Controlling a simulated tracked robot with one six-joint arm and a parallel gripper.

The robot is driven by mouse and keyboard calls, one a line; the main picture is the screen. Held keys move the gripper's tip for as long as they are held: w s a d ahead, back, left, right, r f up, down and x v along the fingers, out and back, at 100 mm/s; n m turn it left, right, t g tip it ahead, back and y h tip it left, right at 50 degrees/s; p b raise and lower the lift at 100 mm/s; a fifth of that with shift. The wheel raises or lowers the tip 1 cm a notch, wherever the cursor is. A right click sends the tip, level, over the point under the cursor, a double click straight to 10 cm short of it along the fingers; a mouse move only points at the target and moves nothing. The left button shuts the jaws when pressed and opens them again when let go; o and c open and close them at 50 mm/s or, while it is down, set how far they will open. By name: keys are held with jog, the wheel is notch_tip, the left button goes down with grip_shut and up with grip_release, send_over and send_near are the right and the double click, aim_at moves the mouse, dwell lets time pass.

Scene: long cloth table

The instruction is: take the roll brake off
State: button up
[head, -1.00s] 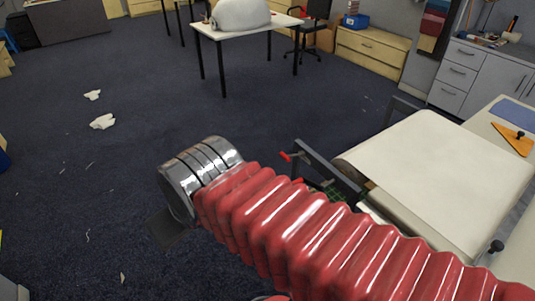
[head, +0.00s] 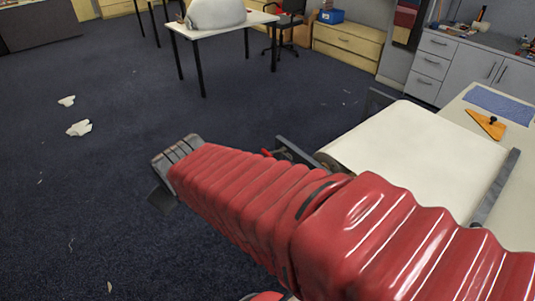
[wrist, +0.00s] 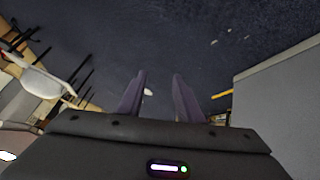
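The cloth roll (head: 415,145) is a wide, cream sheet-covered roll at the end of the long table, right of centre in the head view. By its left end, a small red tip (head: 267,152), apparently the brake lever's handle, shows just above my red-sleeved arm. The arm hides most of the lever and the bracket (head: 292,152) beside it. My gripper (wrist: 159,96) shows two dark fingers apart in the wrist view, with only floor and a pale scrap between them. In the head view my gripper is mostly hidden past the arm's far end, left of the red tip.
The long table (head: 510,135) carries an orange triangular tool (head: 487,124) and a blue sheet (head: 500,103) at right. White scraps (head: 79,128) lie on open dark floor at left. A white table (head: 225,30) and drawers stand at the back.

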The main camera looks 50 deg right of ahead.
jog(key=w+d+f+n+t+h, duration=0.1)
jog(key=w+d+f, duration=0.2)
jog(key=d, duration=0.3)
jog(key=w+d+f+n+h, duration=0.1)
jog(key=w+d+f, duration=0.1)
jog(key=d, duration=0.4)
jog(key=n+t+h, duration=0.6)
send_near(267, 152)
jog(key=v, duration=0.4)
jog(key=shift+d+f, duration=0.1)
jog(key=shift+f, duration=0.2)
jog(key=x, duration=1.4)
jog(key=shift+f, duration=0.15)
jog(key=shift+c, duration=0.6)
